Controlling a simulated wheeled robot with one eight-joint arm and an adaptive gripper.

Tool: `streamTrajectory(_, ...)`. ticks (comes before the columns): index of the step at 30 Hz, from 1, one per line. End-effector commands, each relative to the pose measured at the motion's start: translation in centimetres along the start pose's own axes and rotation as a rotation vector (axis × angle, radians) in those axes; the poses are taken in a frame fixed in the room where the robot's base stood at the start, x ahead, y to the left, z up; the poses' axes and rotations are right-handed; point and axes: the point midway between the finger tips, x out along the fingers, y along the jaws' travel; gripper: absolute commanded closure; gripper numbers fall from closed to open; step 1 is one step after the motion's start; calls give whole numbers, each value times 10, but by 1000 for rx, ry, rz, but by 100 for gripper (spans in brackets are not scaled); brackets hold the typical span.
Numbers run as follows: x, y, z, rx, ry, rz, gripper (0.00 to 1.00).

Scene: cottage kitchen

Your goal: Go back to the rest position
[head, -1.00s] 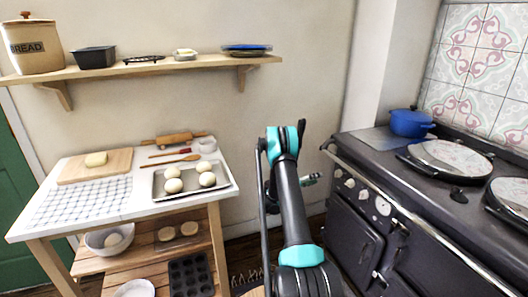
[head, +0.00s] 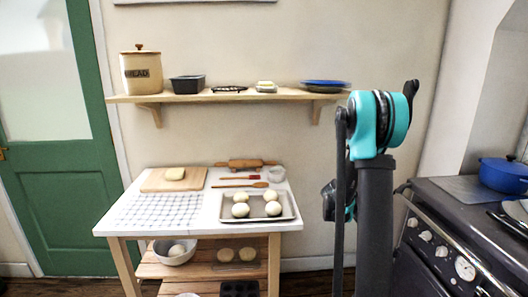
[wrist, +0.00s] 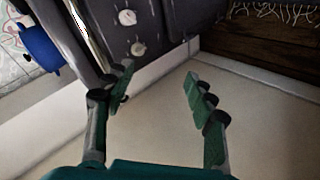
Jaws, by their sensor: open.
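My gripper (wrist: 158,74) is open in the wrist view, its two dark green fingers well apart with nothing between them. Beyond the fingers are the pale wall, the white skirting and a strip of wooden floor. In the head view my arm is folded upright to the right of the table, and its raised elbow hides part of the wall. The gripper is mostly hidden behind the arm there.
A white-topped table (head: 207,213) at left carries a tray of dough balls (head: 228,210), a board (head: 150,184) and a checked cloth (head: 160,208). A wall shelf (head: 190,98) hangs above. A dark stove (head: 440,210) with a blue pot (head: 503,176) stands right.

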Motion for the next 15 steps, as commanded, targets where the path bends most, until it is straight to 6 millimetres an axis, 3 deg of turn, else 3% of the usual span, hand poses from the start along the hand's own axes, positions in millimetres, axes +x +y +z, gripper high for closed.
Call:
streamTrajectory(3,-36,0,26,-11,-12,-99,45)
streamTrajectory(15,-141,-16,130,-48,-38,-437,45)
